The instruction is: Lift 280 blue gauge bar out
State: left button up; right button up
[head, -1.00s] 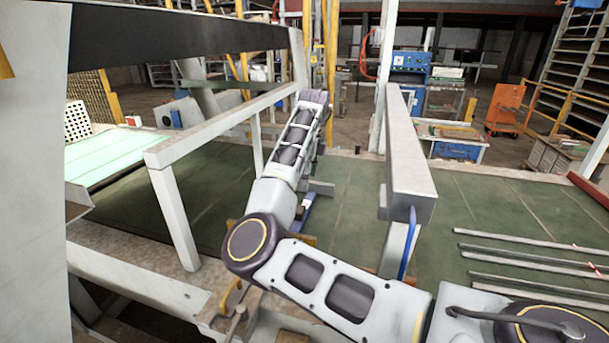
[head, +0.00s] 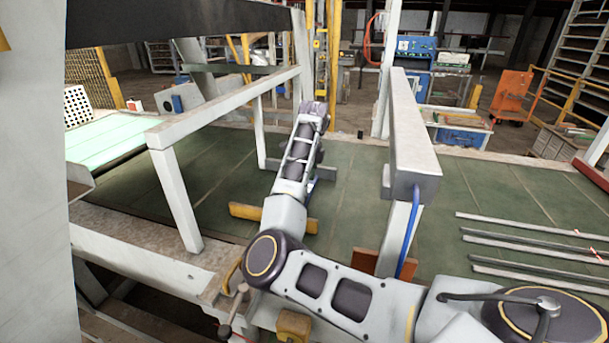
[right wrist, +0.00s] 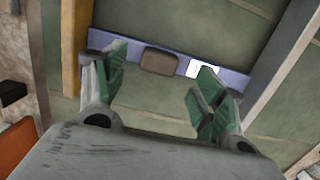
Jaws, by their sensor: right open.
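The blue gauge bar (right wrist: 128,60) lies across the upper part of the right wrist view, on the green surface. It has a brown block (right wrist: 160,61) at its middle and a white label (right wrist: 197,69) to the right of that. My right gripper (right wrist: 163,70) is open, with its green-padded fingers on either side of the brown block; I cannot tell how far above the bar they are. In the head view, only a small blue piece of the bar (head: 312,186) shows beside my right forearm, and the right gripper is hidden. My left gripper is not in view.
A yellow bar (right wrist: 76,45) lies by the gauge bar's left end and a grey beam (right wrist: 285,60) by its right end. A white frame (head: 175,195) stands left of my arm and a grey post (head: 410,130) right. Steel bars (head: 530,228) lie at right.

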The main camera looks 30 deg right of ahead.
jog(key=shift+w+a+f+p, duration=0.1)
jog(key=shift+a+f+p, duration=0.1)
jog(key=shift+f, duration=1.05)
jog(key=shift+w+a+f+p, duration=0.1)
jog(key=shift+f+p, duration=0.05)
jog(key=shift+f, duration=1.1)
jog(key=c, duration=1.3)
jog(key=shift+o, duration=0.2)
jog(key=shift+r, duration=0.1)
jog(key=shift+r, duration=0.1)
jog(key=shift+r+p, duration=1.1)
jog(key=shift+p, duration=0.3)
jog(key=shift+d+r, duration=0.1)
jog(key=shift+r, duration=0.25)
jog(key=shift+r, duration=0.75)
